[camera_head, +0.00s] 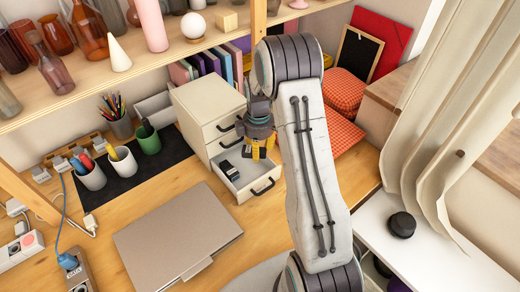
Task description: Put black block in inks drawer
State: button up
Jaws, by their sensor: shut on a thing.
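My gripper (259,152), with yellow fingers, points down above the open bottom drawer (244,193) of the cream drawer unit (198,106). It is shut on a dark thing that fits the black block; my fingers and arm hide most of it, so its shape is not clear. The gripper appears over the back right part of the drawer; its exact height cannot be told. A small black item (228,170) with a pale patch lies in the drawer's left part. The drawer has a black handle at its front. Any label on the drawer cannot be read.
A closed laptop (178,234) lies in front of the drawers on the wooden desk. Cups of pens (122,162) stand on a black mat at left. A shelf (140,55) with bottles hangs above. A beige curtain (455,115) is at right.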

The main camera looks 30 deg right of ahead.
jog(key=shift+a, duration=0.15)
jog(key=shift+f+b, duration=0.45)
jog(key=shift+f, duration=0.15)
jog(key=o, duration=0.8)
